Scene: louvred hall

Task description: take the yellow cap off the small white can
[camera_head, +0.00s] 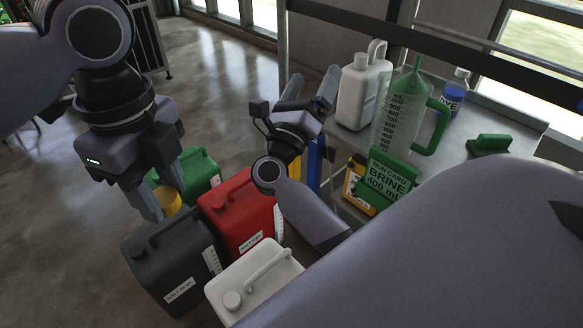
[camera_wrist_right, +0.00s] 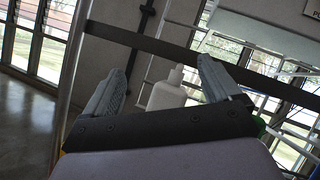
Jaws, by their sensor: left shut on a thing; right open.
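My left gripper (camera_head: 162,206) points down behind the dark grey can, shut on a round yellow thing (camera_head: 171,201) that looks like the yellow cap. What is under the cap is hidden by the grey can. A white can (camera_head: 268,265) with a pale cap stands on the floor at the front. A white jug (camera_head: 356,98) stands on the bench and also shows in the right wrist view (camera_wrist_right: 166,96). My right gripper (camera_head: 311,88) is open and empty, left of the jug; its two spread fingers show in the right wrist view (camera_wrist_right: 162,68).
A dark grey can (camera_head: 165,262), a red can (camera_head: 238,215) and a green can (camera_head: 199,171) crowd around my left gripper. Floor at left is clear.

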